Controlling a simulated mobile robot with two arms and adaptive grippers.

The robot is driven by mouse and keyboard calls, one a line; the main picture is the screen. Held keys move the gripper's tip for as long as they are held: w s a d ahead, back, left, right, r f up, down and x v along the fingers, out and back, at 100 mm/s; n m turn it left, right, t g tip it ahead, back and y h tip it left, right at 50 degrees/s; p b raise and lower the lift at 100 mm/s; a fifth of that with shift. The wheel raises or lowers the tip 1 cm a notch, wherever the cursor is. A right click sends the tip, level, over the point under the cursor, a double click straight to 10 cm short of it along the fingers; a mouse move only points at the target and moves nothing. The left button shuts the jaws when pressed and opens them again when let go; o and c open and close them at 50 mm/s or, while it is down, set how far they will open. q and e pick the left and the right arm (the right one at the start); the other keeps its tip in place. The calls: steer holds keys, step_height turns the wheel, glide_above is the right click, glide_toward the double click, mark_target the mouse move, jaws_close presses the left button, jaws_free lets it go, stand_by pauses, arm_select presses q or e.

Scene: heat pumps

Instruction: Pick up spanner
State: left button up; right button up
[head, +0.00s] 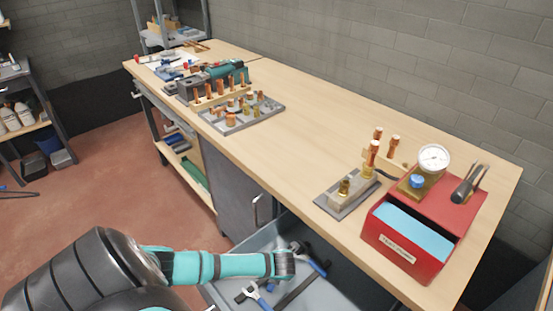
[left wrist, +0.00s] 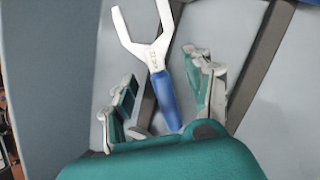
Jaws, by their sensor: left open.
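A spanner (left wrist: 163,90) with a white open-ended head and a blue handle lies in a grey drawer, seen in the left wrist view. My left gripper (left wrist: 165,92) is open, with one finger on each side of the blue handle and the head pointing away beyond the fingertips. I cannot tell whether the fingers touch it. In the head view my left arm reaches over the open drawer (head: 228,290), where blue-handled tools (head: 258,297) lie; the left gripper (head: 288,262) shows small there. My right gripper is not in view.
The wooden workbench (head: 300,150) overhangs the drawer. A red box (head: 413,232) with a gauge and a grey plate (head: 345,192) with copper fittings stand on its right end. A tray of fittings (head: 243,113) stands further left. The bench middle is clear.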

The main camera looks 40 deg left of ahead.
arm_select(q)
steer(key=shift+c, duration=0.4)
jaws_close()
steer(key=shift+w+r, duration=0.1)
steer(key=shift+r, duration=0.05)
